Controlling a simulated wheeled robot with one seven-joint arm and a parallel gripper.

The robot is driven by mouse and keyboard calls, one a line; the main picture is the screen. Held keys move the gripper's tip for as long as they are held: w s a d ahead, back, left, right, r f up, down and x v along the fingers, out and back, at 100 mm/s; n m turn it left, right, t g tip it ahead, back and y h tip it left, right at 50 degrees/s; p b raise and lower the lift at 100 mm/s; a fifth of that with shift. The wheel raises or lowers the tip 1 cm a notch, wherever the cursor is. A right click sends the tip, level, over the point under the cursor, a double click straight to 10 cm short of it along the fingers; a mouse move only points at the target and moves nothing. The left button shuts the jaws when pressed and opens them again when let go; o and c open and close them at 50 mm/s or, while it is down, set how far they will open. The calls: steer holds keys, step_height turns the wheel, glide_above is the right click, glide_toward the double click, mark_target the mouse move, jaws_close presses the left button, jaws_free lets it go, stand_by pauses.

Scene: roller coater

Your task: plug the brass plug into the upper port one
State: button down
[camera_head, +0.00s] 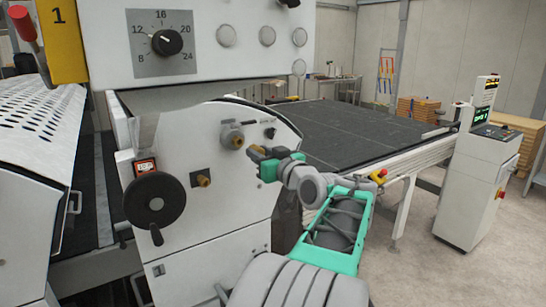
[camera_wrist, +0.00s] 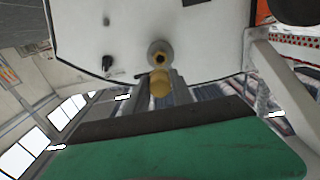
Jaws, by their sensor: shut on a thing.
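The brass plug (camera_head: 254,153) is held in the tips of my gripper (camera_head: 262,157), to the right of and slightly below the upper port. In the wrist view the plug (camera_wrist: 160,84) sits between the two grey fingers (camera_wrist: 160,92). The upper port (camera_head: 231,136) is a round grey fitting with a brass centre on the white machine side. In the wrist view the port (camera_wrist: 160,53) shows just above the plug, its dark opening visible. The plug is outside the port; I cannot tell the exact gap.
A lower brass fitting (camera_head: 202,179) on a dark plate sits below the upper port. A black handwheel (camera_head: 155,201) is at its left, and a small black knob (camera_head: 270,132) at the upper right. A dark conveyor bed (camera_head: 365,130) lies behind my arm.

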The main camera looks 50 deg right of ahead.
steer(key=shift+w+a+f, duration=0.1)
steer(key=shift+a+f, duration=0.15)
steer(key=shift+a, duration=0.05)
steer(key=shift+s+d, duration=0.2)
steer(key=shift+s, duration=0.05)
steer(key=shift+f, duration=0.1)
steer(key=shift+f+b, duration=0.1)
steer(key=shift+b, duration=0.35)
steer(key=x, duration=0.6)
steer(key=shift+b, duration=1.25)
stand_by(0.5)
steer(key=shift+x, duration=1.35)
steer(key=c, duration=1)
jaws_free()
steer(key=shift+c, duration=0.2)
